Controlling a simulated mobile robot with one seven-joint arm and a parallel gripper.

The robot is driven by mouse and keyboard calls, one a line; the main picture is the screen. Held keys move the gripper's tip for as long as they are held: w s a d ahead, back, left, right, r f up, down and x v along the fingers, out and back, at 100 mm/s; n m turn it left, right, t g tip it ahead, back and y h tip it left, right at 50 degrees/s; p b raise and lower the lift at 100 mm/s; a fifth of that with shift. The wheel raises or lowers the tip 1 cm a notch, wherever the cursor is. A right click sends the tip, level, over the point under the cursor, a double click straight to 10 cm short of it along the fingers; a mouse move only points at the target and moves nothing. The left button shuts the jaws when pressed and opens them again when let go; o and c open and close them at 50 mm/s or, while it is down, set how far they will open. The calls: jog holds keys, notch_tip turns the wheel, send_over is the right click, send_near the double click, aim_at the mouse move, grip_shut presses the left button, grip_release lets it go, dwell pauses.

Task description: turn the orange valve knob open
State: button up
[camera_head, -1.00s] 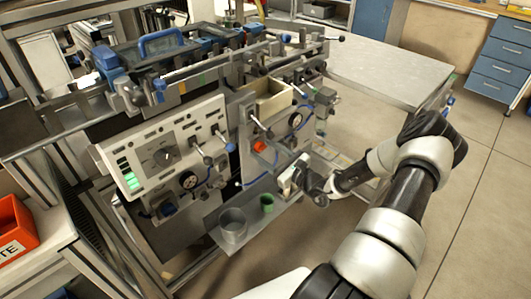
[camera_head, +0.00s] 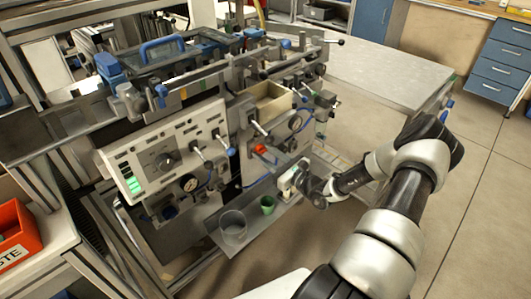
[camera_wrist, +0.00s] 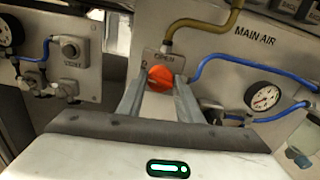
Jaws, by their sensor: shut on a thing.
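The orange valve knob (camera_wrist: 160,78) sits on a grey metal plate under a label reading OPEN. In the wrist view it lies between the tips of my gripper (camera_wrist: 158,88), whose two grey fingers are shut on its sides. I cannot tell exactly which way the knob points. In the head view the orange knob (camera_head: 260,148) shows small on the front panel. My gripper (camera_head: 288,180) comes to it from the lower right there, and its fingertips are too small to make out.
A pressure gauge (camera_wrist: 263,96) and blue hoses are right of the knob, with a brown pipe (camera_wrist: 205,45) above. A clear beaker (camera_head: 233,228) and a green cup (camera_head: 267,204) stand on the shelf below. A white control panel (camera_head: 165,155) is to the left.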

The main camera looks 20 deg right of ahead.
jog(key=m+p, duration=0.2)
jog(key=m, duration=0.1)
jog(key=shift+r+m, duration=0.1)
jog(key=shift+m, duration=0.2)
jog(key=m+p, duration=0.1)
jog(key=m, duration=0.3)
jog(key=shift+m+p, duration=0.3)
jog(key=shift+p, duration=0.05)
jog(key=m+p, duration=0.1)
jog(key=m, duration=0.3)
jog(key=shift+m, duration=2.1)
jog(key=shift+f, duration=0.2)
jog(key=o, duration=1)
jog(key=shift+o, duration=0.2)
jog(key=shift+r, duration=0.1)
jog(key=p+v, duration=0.2)
jog(key=v, duration=1.5)
jog(key=shift+s, duration=0.25)
